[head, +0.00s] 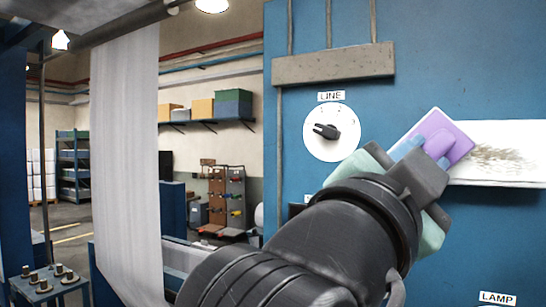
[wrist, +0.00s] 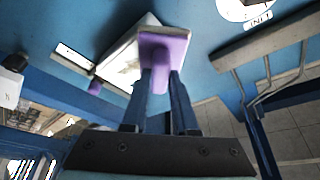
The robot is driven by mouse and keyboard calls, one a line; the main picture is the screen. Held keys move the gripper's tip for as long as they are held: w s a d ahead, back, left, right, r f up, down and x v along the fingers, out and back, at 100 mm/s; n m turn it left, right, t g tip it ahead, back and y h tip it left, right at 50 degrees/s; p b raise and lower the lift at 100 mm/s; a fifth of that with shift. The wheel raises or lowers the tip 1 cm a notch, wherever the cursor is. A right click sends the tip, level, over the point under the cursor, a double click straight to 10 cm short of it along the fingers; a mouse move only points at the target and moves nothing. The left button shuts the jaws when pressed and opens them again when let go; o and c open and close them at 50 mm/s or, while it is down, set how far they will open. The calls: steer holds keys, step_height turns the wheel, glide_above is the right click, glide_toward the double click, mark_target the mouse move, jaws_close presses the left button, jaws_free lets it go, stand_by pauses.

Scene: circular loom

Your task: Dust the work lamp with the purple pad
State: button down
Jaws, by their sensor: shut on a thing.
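The purple pad (head: 447,135) is held in my gripper (head: 420,155), whose fingers are shut on it. In the wrist view the pad (wrist: 161,50) sits between the two fingertips (wrist: 161,80). A long white panel with a grey-brown dust smudge, seemingly the work lamp (head: 522,161), is on the blue wall at the right in the head view. The pad overlaps the panel's left end in that view. A white panel also shows behind the pad in the wrist view (wrist: 120,68). I cannot tell whether the pad touches it.
A white LINE dial (head: 331,132) with a black knob is on the blue wall (head: 400,25), left of the pad. A grey bar (head: 333,64) with pipes juts out above. A LAMP label (head: 497,298) is low at right. White fabric (head: 125,150) hangs at left.

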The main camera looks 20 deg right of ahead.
mark_target(463, 152)
steer(key=shift+w+d, duration=0.6)
steer(key=shift+d, duration=0.15)
stand_by(0.3)
steer(key=shift+s, duration=0.1)
steer(key=shift+s+d, duration=1.05)
steer(key=shift+s, duration=0.25)
steer(key=shift+s+d, duration=3.3)
steer(key=shift+s, duration=0.45)
steer(key=shift+w+a+b, duration=0.25)
steer(key=shift+w+a, duration=1.2)
steer(key=shift+w, duration=0.3)
steer(key=shift+w+a+b, duration=0.3)
steer(key=shift+w+a, duration=1.2)
steer(key=shift+w, duration=0.2)
steer(key=shift+w+a+b, duration=0.25)
steer(key=shift+w+a, duration=1.2)
steer(key=shift+w, duration=0.3)
steer(key=shift+s+a+b, duration=0.65)
steer(key=shift+s+a, duration=1.35)
steer(key=shift+a, duration=0.25)
